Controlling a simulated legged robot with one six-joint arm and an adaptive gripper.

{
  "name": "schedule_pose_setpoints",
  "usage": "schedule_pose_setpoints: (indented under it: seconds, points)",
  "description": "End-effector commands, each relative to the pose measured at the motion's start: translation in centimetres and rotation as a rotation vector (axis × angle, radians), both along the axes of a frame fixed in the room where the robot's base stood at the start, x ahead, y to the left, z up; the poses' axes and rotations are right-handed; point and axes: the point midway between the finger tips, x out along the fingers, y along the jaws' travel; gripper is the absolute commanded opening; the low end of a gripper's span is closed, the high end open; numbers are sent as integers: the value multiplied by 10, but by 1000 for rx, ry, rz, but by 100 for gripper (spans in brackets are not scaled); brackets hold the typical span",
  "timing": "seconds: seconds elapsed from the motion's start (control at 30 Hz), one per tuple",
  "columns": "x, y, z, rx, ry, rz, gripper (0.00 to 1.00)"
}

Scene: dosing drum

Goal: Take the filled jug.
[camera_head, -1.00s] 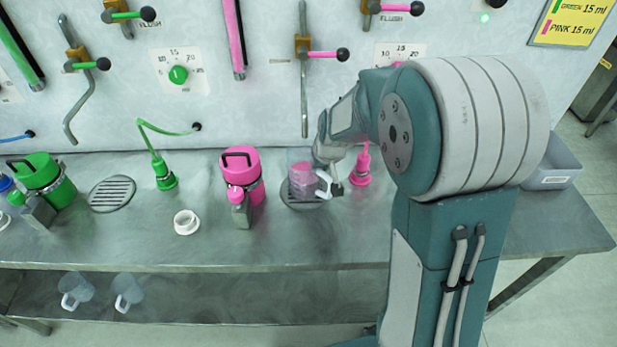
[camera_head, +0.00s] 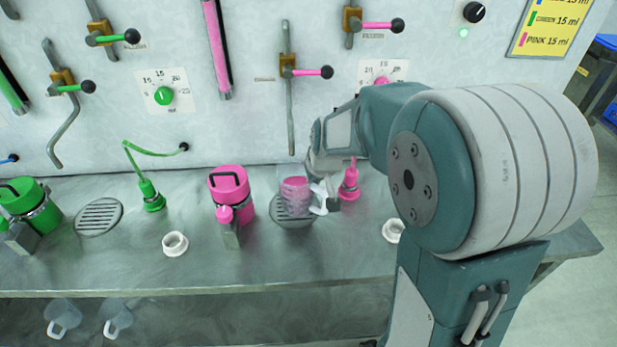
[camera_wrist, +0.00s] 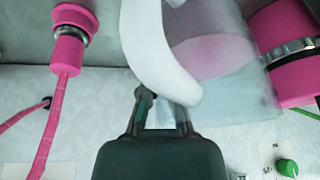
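A clear jug (camera_head: 296,196) with pink contents stands over a round drain grate (camera_head: 292,221) on the steel bench. Its white handle faces right in the head view. My gripper (camera_head: 329,198) is at the handle. In the wrist view the white handle (camera_wrist: 148,50) crosses in front of my gripper's fingers (camera_wrist: 161,112), which hides the far fingertip. The pink contents (camera_wrist: 213,57) show through the jug wall there. I cannot tell whether the fingers are closed on the handle.
A pink canister (camera_head: 231,190) stands left of the jug, and a pink nozzle (camera_head: 349,186) stands close to its right. White rings (camera_head: 175,243) lie on the bench. Levers and a pipe (camera_head: 290,105) are on the wall behind. Empty jugs (camera_head: 117,318) stand on the lower shelf.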

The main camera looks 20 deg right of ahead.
Motion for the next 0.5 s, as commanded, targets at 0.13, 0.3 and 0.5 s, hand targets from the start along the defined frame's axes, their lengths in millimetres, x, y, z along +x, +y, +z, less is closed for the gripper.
schedule_pose_setpoints:
  seconds: [0.13, 0.3, 0.5]
  points:
    - [-30, -5, 2, 0, -4, -1, 0]
    - [-66, -11, 1, -1, -4, -3, 0]
    - [-105, -17, 1, 0, -4, -4, 0]
